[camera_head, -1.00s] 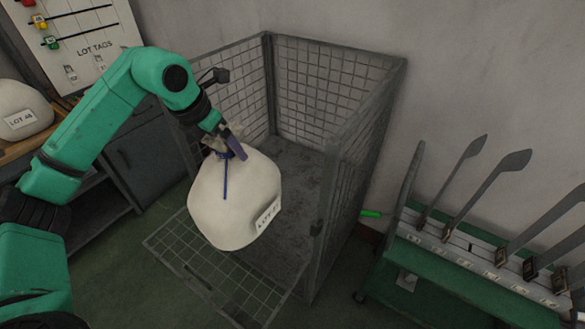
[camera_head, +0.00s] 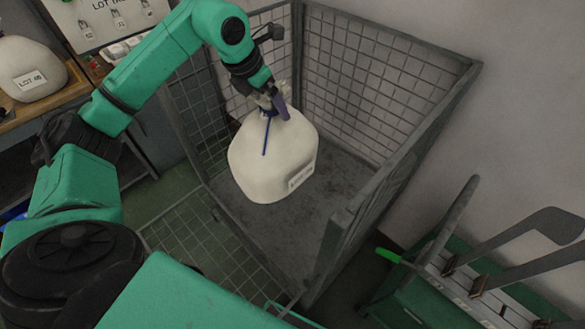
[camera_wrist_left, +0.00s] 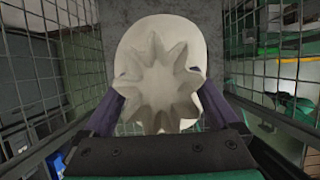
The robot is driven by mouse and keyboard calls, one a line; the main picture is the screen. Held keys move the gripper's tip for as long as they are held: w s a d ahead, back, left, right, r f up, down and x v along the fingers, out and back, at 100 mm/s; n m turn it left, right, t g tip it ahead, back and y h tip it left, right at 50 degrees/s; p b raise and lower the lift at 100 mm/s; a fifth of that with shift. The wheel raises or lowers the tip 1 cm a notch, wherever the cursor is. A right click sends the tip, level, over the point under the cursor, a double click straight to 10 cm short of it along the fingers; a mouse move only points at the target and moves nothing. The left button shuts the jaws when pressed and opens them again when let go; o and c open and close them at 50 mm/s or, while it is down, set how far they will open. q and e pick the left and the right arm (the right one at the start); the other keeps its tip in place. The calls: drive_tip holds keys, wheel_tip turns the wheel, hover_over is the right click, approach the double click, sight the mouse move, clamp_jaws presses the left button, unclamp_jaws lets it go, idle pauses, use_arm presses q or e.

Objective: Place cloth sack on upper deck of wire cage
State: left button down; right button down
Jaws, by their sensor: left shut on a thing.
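A cream cloth sack (camera_head: 272,160) with a blue tie and a lot label hangs from my left gripper (camera_head: 277,102) in the head view. The left gripper is shut on the gathered neck of the sack. In the left wrist view the ruffled neck (camera_wrist_left: 158,85) sits between the two fingers. The grey wire cage (camera_head: 350,85) stands with its front flap (camera_head: 215,250) folded down. The sack is inside the cage's outline, over its grey deck (camera_head: 335,185). I cannot tell whether its bottom touches the deck. My right gripper is not in view.
Another sack (camera_head: 30,68), labelled LOT 48, sits on a wooden shelf at the left. A green rack (camera_head: 450,270) with flat paddle-like boards stands at the right. Mesh walls and posts close in the cage's sides. Bare deck shows right of the sack.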

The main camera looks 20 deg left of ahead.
sight(251, 131)
use_arm(q)
wheel_tip(251, 131, down, 18)
drive_tip(key=p, duration=0.3)
drive_tip(key=shift+s+f, duration=0.15)
unclamp_jaws()
drive_tip(key=shift+s, duration=0.1)
drive_tip(key=shift+p, duration=0.35)
drive_tip(key=b+v, duration=0.2)
drive_tip(key=v, duration=0.9)
drive_tip(key=shift+a+b, duration=0.1)
drive_tip(key=shift+b, duration=0.2)
drive_tip(key=shift+s+r, duration=0.2)
drive_tip(key=shift+r, duration=0.35)
